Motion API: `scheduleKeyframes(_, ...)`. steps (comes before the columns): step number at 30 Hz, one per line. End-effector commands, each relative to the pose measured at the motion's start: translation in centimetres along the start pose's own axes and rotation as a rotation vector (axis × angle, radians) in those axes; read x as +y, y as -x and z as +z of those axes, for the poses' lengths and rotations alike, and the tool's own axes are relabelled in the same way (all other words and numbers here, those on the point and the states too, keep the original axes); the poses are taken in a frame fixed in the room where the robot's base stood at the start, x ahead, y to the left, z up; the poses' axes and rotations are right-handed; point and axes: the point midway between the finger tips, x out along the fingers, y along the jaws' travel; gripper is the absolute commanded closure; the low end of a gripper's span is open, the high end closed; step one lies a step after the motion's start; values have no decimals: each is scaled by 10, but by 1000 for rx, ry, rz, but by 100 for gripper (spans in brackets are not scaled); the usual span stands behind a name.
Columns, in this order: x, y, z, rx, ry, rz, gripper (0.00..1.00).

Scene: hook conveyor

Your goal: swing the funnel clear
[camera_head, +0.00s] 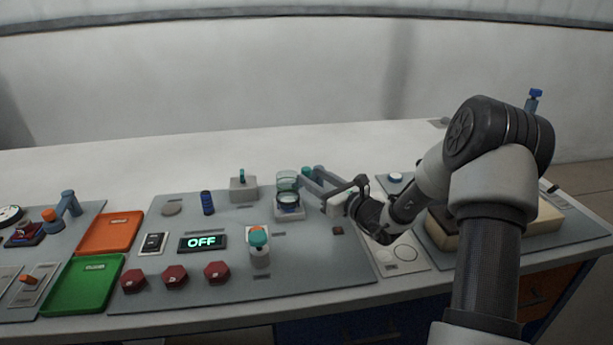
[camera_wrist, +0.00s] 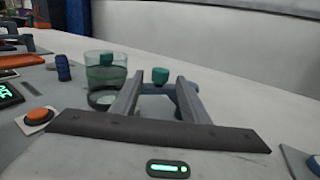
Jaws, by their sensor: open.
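The funnel seems to be the clear greenish round vessel (camera_head: 286,180) above a small base (camera_head: 289,213) at the middle of the panel. It also shows in the wrist view (camera_wrist: 105,74), left of my fingers, with a teal piece at its top. A teal knob (camera_wrist: 160,75) on a grey-blue part stands just right of the vessel. My gripper (camera_head: 312,175) is open, its fingers reaching left toward the vessel. In the wrist view the knob appears between my two fingertips (camera_wrist: 159,83); I cannot tell whether either finger touches it. The joint between knob and vessel is hidden.
An OFF display (camera_head: 202,242) and red buttons lie front left. The table behind is clear.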

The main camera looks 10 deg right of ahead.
Motion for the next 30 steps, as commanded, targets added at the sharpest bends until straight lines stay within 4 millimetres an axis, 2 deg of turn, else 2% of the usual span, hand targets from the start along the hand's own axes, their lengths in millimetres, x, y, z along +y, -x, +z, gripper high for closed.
scheduleKeyframes(3, 0, -20, -1, -1, 2, 1, 59)
scheduleKeyframes(6, 0, -30, 0, -1, 1, 0, 59)
scheduleKeyframes(11, 0, -38, 0, 0, 0, 0, 59)
scheduleKeyframes(18, 0, -38, 0, 0, 0, 0, 59)
scheduleKeyframes(26, 0, -38, 0, 0, 1, 0, 100)
scheduleKeyframes(30, 0, -38, 0, 0, 1, 0, 100)
